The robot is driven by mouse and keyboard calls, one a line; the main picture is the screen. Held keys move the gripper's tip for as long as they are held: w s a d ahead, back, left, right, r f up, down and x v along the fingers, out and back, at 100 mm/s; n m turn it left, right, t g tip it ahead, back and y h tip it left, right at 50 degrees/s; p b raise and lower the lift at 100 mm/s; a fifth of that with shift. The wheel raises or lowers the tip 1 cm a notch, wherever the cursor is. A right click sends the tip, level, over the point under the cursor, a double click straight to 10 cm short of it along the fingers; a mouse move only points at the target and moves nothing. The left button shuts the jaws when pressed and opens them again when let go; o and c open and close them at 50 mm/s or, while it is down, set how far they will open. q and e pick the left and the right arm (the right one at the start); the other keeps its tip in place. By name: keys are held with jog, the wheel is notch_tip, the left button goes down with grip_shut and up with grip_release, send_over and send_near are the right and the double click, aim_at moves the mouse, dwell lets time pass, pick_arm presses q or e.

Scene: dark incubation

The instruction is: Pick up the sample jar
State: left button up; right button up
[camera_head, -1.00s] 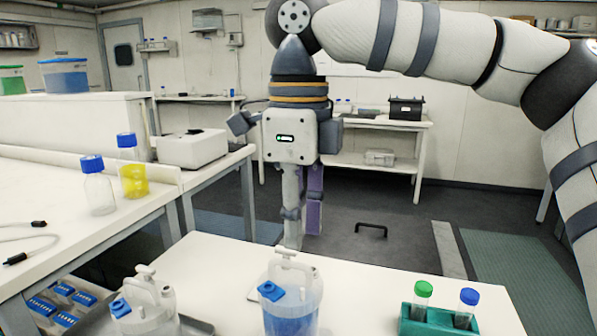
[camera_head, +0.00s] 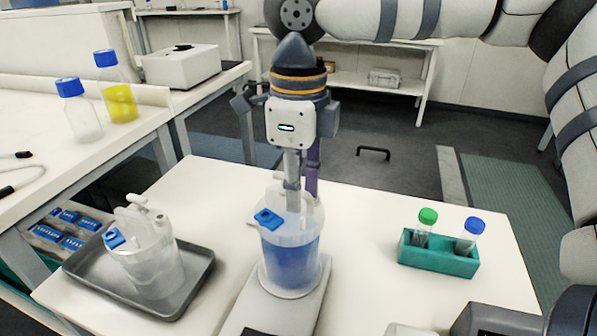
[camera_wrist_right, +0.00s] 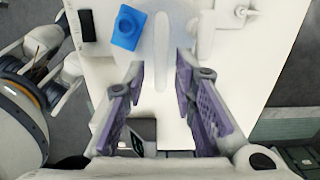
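A clear jar with blue contents (camera_head: 290,265) and a pale lid with a blue cap stands upright on a flat pale device on the table. A second jar (camera_head: 150,262), clear and pale inside, with a similar blue cap, stands on a dark tray. My right gripper (camera_head: 302,196) points down at the top of the blue-filled jar, partly hiding its handle. In the right wrist view its purple-padded fingers (camera_wrist_right: 160,78) are apart, with a pale bar (camera_wrist_right: 162,50) and a blue cap (camera_wrist_right: 127,27) beyond them. Contact cannot be told. My left gripper is not in view.
A green rack (camera_head: 438,256) with two capped tubes stands to the right. The dark tray (camera_head: 195,290) is at left. Two blue-capped bottles, one clear (camera_head: 82,115) and one yellow (camera_head: 120,103), stand on the left bench. The table between jar and rack is clear.

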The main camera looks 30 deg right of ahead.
grip_shut()
jog(key=shift+r, duration=0.1)
jog(key=shift+r, duration=3.05)
